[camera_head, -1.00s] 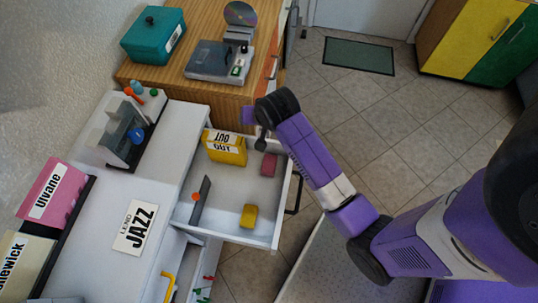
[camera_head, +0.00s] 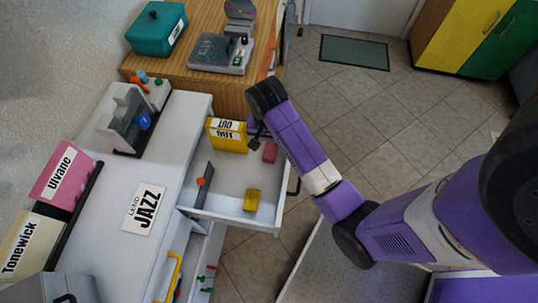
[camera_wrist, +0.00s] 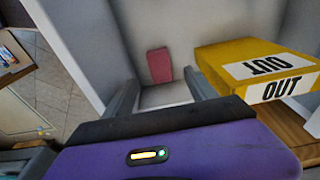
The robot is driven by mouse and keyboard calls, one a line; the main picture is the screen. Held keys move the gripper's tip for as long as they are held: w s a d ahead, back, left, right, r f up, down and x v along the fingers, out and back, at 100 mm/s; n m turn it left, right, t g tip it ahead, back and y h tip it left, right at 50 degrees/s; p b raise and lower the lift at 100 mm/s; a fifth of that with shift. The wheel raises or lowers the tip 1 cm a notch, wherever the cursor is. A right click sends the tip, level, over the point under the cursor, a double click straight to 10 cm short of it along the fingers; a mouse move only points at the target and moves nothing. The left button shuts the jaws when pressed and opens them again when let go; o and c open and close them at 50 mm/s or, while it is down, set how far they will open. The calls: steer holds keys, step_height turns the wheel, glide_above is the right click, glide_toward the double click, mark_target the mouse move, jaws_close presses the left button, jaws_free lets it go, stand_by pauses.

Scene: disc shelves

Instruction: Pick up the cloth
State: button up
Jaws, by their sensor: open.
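A small dusky-pink folded piece, which looks like the cloth (camera_head: 270,152), lies in the open white drawer (camera_head: 225,209), near its right wall. In the wrist view the cloth (camera_wrist: 159,66) lies just beyond my fingertips, seen between them. My gripper (camera_head: 254,141) hangs over the drawer, between the yellow OUT box (camera_head: 228,136) and the cloth. The wrist view shows the gripper (camera_wrist: 162,88) open, with nothing between its fingers. The OUT box (camera_wrist: 250,70) is close to the right finger there. Exact height above the cloth is hard to tell.
A yellow block (camera_head: 251,200) and a dark divider with an orange knob (camera_head: 202,186) are also in the drawer. The drawer handle (camera_head: 295,182) sticks out at right. A wooden counter (camera_head: 229,94) stands behind. The drawer's middle floor is clear.

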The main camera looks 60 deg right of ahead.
mark_target(270, 150)
steer(key=f, duration=0.2)
steer(key=d+f, duration=0.1)
steer(key=f, duration=0.4)
steer(key=shift+w+d+f, duration=0.2)
steer(key=shift+w+f, duration=0.05)
steer(key=c, duration=1.4)
